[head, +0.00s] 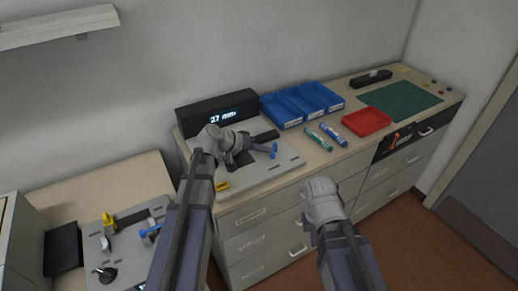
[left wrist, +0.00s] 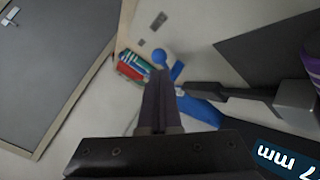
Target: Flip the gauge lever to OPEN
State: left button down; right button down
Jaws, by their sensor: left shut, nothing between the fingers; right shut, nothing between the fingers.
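The gauge shows in the head view as a pale grey base plate (head: 286,170) on the counter. Behind it is a black display box (head: 190,121) reading about 27 mm. A small blue lever (head: 274,150) stands towards the plate's right side. My left gripper (head: 266,147) is shut and empty, with its tips close beside the lever.
Blue bins (head: 303,104), a green marker (head: 319,141), a blue marker (head: 334,134) and a red tray (head: 366,122) lie right of the gauge. A green mat (head: 400,100) is farther right. A second grey plate (head: 124,244) with fittings is at lower left.

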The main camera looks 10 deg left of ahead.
pick_arm(q)
jog(key=shift+d+f, duration=0.1)
jog(key=shift+f, duration=0.1)
jog(key=shift+s+d, duration=0.1)
jog(key=shift+d+n, duration=0.2)
jog(key=shift+n, duration=0.1)
